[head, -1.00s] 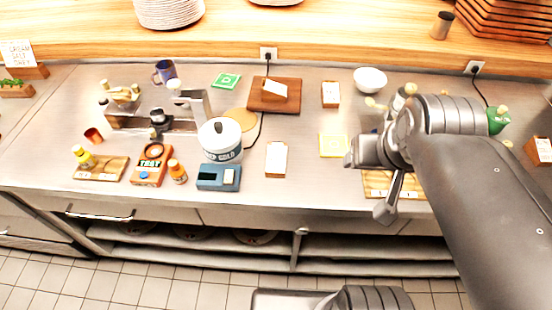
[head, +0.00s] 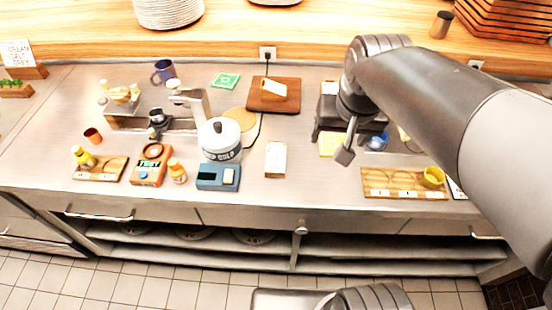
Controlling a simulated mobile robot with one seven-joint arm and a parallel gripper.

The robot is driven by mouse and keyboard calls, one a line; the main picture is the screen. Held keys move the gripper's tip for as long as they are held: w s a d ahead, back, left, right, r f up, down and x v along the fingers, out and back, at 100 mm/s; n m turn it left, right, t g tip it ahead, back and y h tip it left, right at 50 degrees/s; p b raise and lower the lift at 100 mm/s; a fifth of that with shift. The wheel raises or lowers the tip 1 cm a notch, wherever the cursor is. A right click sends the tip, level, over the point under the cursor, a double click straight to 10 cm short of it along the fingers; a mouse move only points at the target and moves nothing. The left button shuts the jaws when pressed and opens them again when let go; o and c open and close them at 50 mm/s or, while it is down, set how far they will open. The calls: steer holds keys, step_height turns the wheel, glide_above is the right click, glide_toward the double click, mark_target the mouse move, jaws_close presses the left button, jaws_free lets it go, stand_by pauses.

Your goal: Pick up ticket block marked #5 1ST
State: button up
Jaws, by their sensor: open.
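A ticket block (head: 276,159) with a pale face stands on the counter right of the white pot. A second ticket block (head: 329,88) is at the back, mostly hidden behind my gripper. A phone-like block (head: 273,89) with a pale face lies on the brown board. The markings on these blocks are too small to read, so I cannot tell which is #5 1ST. My gripper (head: 348,130) is open, above the counter in front of the second block, over the back edge of a yellow card. I see nothing held in it.
The white pot (head: 219,143), blue scale-like box (head: 218,177) and orange box (head: 152,165) stand to the left. A yellow card (head: 328,146) lies under my gripper. The counter around the nearer block is clear.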

mark_target(276, 155)
steer(key=w+a+f+g, duration=0.1)
steer(key=w+a+f, duration=0.1)
steer(key=a, duration=0.2)
steer(key=w+a+f+g, duration=0.1)
steer(key=w+a+f, duration=0.2)
steer(key=a, duration=0.1)
steer(key=w+a+f+g, duration=0.1)
steer(key=w+a+f, duration=0.1)
steer(key=a, duration=0.3)
steer(key=shift+w+f, duration=0.35)
steer(key=shift+f, duration=0.1)
step_height(276, 155, down, 4)
steer(key=shift+f, duration=0.25)
step_height(276, 155, down, 6)
steer(key=shift+w+d+r, duration=0.15)
steer(key=shift+r, duration=0.05)
steer(key=c, duration=1.1)
